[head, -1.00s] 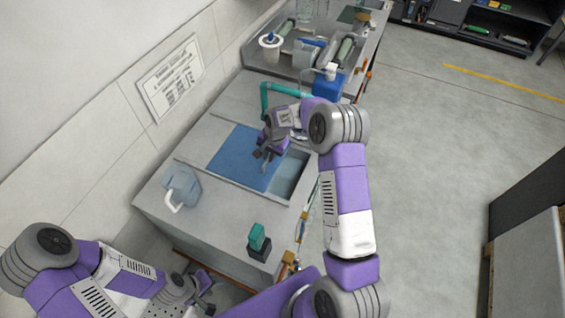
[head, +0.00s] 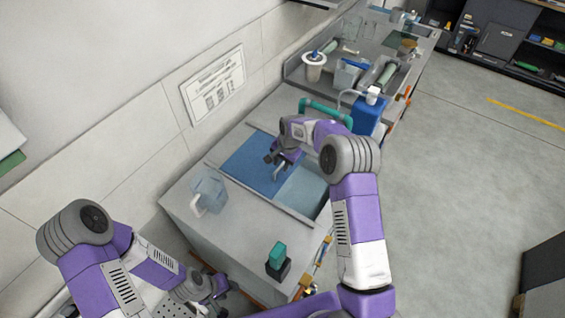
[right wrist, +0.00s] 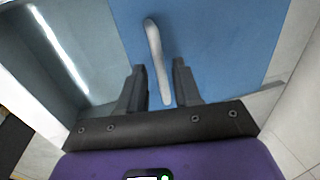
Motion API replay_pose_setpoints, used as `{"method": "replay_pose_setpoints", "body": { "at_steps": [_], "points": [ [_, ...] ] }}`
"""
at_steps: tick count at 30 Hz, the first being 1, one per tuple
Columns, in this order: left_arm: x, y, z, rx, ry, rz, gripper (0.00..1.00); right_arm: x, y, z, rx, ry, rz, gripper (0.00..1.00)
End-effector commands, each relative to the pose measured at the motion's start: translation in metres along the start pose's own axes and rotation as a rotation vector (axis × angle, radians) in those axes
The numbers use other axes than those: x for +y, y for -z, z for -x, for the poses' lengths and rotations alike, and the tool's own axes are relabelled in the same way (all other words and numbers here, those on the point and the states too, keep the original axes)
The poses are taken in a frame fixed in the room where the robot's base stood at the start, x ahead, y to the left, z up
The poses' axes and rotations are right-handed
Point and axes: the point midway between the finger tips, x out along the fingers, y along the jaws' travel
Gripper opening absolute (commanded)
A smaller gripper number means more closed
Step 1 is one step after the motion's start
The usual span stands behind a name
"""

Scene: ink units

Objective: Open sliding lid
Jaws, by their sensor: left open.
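The blue sliding lid (head: 250,155) lies in the top of the grey bench. It covers the left part of a recess, and the right part (head: 302,190) is open. In the right wrist view the lid (right wrist: 215,45) carries an upright pale grey bar handle (right wrist: 155,50). My right gripper (head: 280,168) is at the handle. In the right wrist view its fingers (right wrist: 158,80) stand on either side of the handle with small gaps, apparently not closed on it. My left gripper (head: 218,290) is open, low beside the bench's front left.
A pale blue jug (head: 208,190) stands left of the lid. A dark block with a green top (head: 278,260) sits at the near edge. A blue container (head: 368,115) and a teal tube (head: 325,108) are behind my right arm. Floor at right is clear.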

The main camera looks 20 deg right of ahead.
Motion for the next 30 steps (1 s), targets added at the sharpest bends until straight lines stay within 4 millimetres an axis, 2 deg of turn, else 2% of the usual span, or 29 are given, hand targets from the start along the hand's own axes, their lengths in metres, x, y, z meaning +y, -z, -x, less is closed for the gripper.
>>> {"method": "replay_pose_setpoints", "body": {
  "at_steps": [11, 22, 30],
  "points": [
    [0.0, 0.0, 0.0, 0.0, 0.0, 0.0, 0.43, 0.0, 0.001, 0.005, 0.001, 0.001, 0.0, 0.38],
    [0.001, 0.0, 0.002, 0.0, 0.0, 0.0, 0.43, 0.0, 0.001, 0.062, 0.003, 0.002, 0.0, 0.38],
    [0.001, 0.0, 0.002, 0.0, 0.0, 0.0, 0.43, 0.0, 0.0, 0.076, 0.0, 0.0, 0.0, 0.38]
  ]
}}
